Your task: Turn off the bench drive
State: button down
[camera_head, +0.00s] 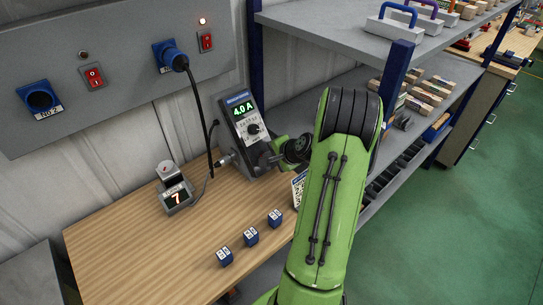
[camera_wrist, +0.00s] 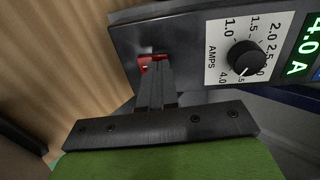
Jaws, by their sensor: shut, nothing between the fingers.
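The bench drive (camera_head: 241,128) is a dark box on the bench with a lit green display reading 4.0 A and a round black knob. In the wrist view its panel (camera_wrist: 207,70) shows the knob (camera_wrist: 245,58) on an AMPS scale, turned near the 3.5 to 4.0 end. A red switch (camera_wrist: 144,67) in the panel is mostly hidden behind my fingertips. My gripper (camera_wrist: 156,71) is shut and empty, its tips right at the red switch. I cannot tell whether they touch or press it. In the head view my arm hides the drive's lower right side.
A small device (camera_head: 176,195) showing 7 and several blue blocks (camera_head: 251,236) stand on the wooden bench (camera_head: 150,255). A wall panel (camera_head: 120,75) has red switches and a plugged black cable (camera_head: 196,100). Loaded shelves (camera_head: 335,35) rise at the right.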

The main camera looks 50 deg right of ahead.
jog(key=shift+w, duration=0.25)
jog(key=shift+r+p, duration=0.7)
jog(key=shift+r, duration=0.1)
